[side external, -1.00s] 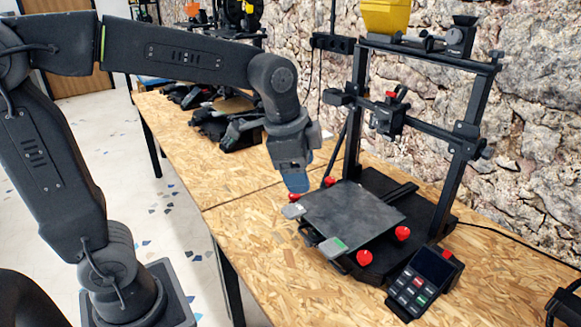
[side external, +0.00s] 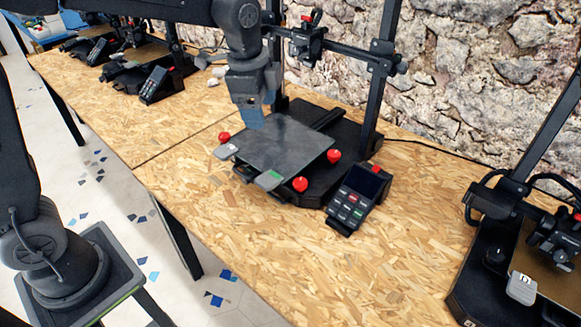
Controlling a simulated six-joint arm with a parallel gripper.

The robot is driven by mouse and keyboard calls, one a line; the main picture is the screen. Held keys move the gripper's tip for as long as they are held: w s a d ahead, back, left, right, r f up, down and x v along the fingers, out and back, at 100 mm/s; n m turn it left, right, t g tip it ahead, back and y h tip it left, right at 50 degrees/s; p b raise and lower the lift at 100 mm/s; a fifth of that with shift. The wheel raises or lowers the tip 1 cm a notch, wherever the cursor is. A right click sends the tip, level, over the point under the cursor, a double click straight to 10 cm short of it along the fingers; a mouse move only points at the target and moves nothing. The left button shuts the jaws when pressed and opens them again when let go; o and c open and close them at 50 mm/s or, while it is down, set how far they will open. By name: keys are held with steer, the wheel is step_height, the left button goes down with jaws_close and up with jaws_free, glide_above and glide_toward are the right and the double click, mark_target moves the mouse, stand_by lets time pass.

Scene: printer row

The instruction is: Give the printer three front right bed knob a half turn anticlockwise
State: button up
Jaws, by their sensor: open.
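The middle printer has a dark grey bed (side external: 285,143) with red knobs at its corners. The front right bed knob (side external: 300,184) is at the bed's near right corner, beside a green-marked clip (side external: 268,180). Another red knob (side external: 334,156) is behind it on the right, and one (side external: 223,137) is at the front left. A grey tag (side external: 228,151) sits by that one; its number is too small to read. My gripper (side external: 253,119) is open, points down over the bed's far left side and is well apart from the front right knob. It holds nothing visible.
A control box (side external: 358,197) with screen and buttons stands close right of the front right knob. The printer's upright (side external: 380,75) rises behind. Another printer (side external: 520,265) stands at the lower right. The wooden table (side external: 300,255) in front is clear.

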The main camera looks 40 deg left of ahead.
mark_target(301, 181)
steer(key=w+d+f+m+g, duration=0.25)
steer(key=w+f+m, duration=0.35)
steer(key=w+f, duration=0.35)
steer(key=shift+t, duration=0.35)
steer(key=f, duration=0.9)
steer(key=s+d+f, duration=0.1)
steer(key=f, duration=0.3)
steer(key=shift+f, duration=0.35)
steer(key=shift+c, duration=0.3)
steer(key=c, duration=0.9)
steer(key=shift+o, duration=0.2)
steer(key=n, duration=0.5)
